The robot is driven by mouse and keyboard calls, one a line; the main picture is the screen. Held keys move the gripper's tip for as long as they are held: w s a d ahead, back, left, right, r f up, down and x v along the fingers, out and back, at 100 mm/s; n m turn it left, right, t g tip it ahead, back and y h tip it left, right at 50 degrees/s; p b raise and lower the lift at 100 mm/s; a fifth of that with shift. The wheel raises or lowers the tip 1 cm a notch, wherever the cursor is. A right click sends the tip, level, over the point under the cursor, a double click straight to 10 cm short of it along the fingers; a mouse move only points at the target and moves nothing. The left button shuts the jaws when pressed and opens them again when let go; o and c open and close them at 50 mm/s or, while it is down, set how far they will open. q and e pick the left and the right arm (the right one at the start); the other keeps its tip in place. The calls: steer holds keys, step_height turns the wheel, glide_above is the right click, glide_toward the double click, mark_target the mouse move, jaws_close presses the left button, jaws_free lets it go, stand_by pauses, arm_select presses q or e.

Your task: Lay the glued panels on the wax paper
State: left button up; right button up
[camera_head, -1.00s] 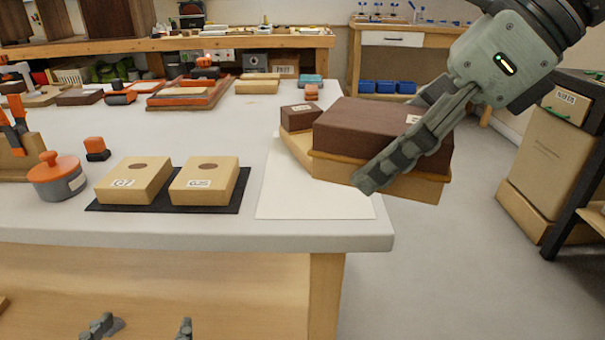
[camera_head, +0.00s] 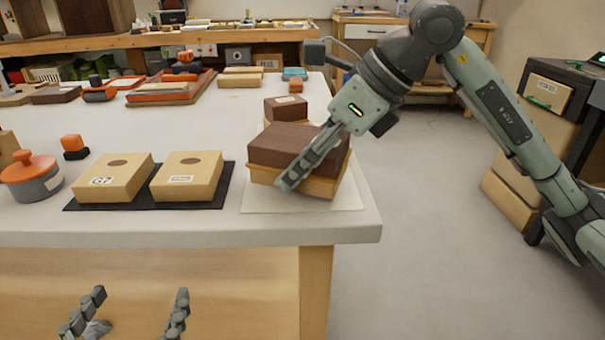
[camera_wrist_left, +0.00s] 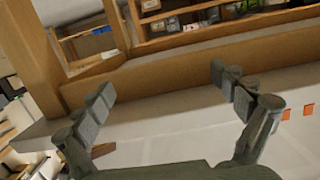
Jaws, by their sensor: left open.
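A panel piece with a dark brown upper layer and a tan lower layer (camera_head: 318,182) is over the white wax paper (camera_head: 258,203), low and close to it; whether it touches is unclear. My right gripper (camera_head: 292,182) has one finger against its near side; the other finger is hidden behind it. A smaller brown-and-tan piece (camera_head: 285,108) stands just behind. My left gripper (camera_head: 128,312) is open and empty, low in front of the bench. Its spread fingers show in the left wrist view (camera_wrist_left: 168,100) with nothing between them.
Two tan blocks (camera_head: 112,178) (camera_head: 186,175) lie on a black mat (camera_head: 218,188) left of the paper. An orange-lidded grey pot (camera_head: 32,180) and a small orange-and-black item (camera_head: 73,147) are further left. Clamps and trays line the back. The bench's right edge is close to the paper.

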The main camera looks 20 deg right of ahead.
step_height(320, 180, down, 2)
steer(key=shift+f, duration=0.1)
arm_select(q)
steer(key=shift+d+r+t, duration=0.2)
steer(key=shift+d+r, duration=0.05)
steer(key=shift+r, duration=0.25)
steer(key=shift+d+r+t, duration=0.2)
steer(key=shift+r, duration=0.25)
steer(key=shift+d+r+h, duration=0.15)
steer(key=shift+r+h, duration=0.05)
steer(key=shift+h, duration=0.1)
arm_select(e)
steer(key=shift+f+b, duration=0.25)
steer(key=shift+b, duration=0.1)
steer(key=o, duration=1)
steer(key=shift+f, duration=0.1)
arm_select(q)
steer(key=shift+d+r+t+h, duration=0.2)
steer(key=shift+r+t, duration=0.1)
steer(key=shift+r, duration=0.25)
steer(key=shift+d+r+t+h, duration=0.1)
steer(key=shift+d+r+t, duration=0.15)
steer(key=shift+r, duration=0.3)
steer(key=shift+a, duration=0.1)
